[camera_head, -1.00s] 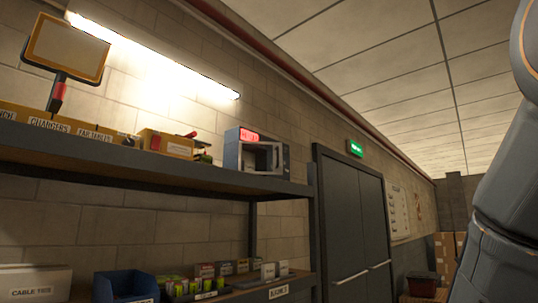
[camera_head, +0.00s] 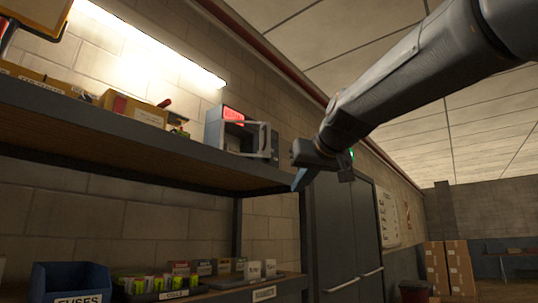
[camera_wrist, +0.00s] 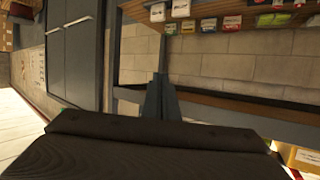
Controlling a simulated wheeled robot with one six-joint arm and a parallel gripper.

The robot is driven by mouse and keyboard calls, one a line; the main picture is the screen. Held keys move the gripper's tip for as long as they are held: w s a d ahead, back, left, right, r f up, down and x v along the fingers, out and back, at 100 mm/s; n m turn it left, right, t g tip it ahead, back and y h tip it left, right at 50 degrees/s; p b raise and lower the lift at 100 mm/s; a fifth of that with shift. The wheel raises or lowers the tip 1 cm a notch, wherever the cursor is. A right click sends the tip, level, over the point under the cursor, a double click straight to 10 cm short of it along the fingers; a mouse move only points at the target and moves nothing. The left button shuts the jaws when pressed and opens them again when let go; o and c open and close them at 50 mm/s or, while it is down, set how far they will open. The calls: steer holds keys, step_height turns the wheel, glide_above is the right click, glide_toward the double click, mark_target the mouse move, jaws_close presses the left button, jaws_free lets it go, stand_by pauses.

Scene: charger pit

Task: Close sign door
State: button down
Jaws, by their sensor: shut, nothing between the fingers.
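A small grey box with a red lit sign (camera_head: 233,115) stands on the upper shelf, near its right end, in the head view. Its framed sign door (camera_head: 267,141) stands open at the front, and the inside of the box shows behind it. My gripper (camera_head: 301,181) is to the right of the box, by the shelf's right end, pointing down, apart from the door in the picture. In the wrist view the fingers (camera_wrist: 160,98) are together with nothing between them. I cannot make out the sign box in the wrist view.
The upper shelf (camera_head: 150,146) carries yellow bins (camera_head: 135,109) left of the box. The lower shelf holds a blue bin (camera_head: 71,284) and small boxes. A dark double door (camera_head: 345,240) stands right of the shelf. Cartons (camera_head: 448,268) stand farther right.

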steer(key=s+a+r+n+t+y, duration=0.1)
steer(key=s+r, duration=0.1)
steer(key=r, duration=0.4)
steer(key=s+r+t+y+b, duration=0.1)
steer(key=s+r, duration=0.2)
steer(key=r, duration=0.2)
steer(key=s+a+r+n+t, duration=0.1)
steer(key=s+r, duration=0.1)
steer(key=r, duration=0.4)
steer(key=p, duration=0.6)
glide_toward(265, 135)
steer(key=shift+y, duration=0.3)
steer(key=x, duration=0.6)
steer(key=shift+w+d+r, duration=0.1)
steer(key=shift+w, duration=0.2)
steer(key=shift+w+b, duration=0.1)
steer(key=shift+b, duration=0.35)
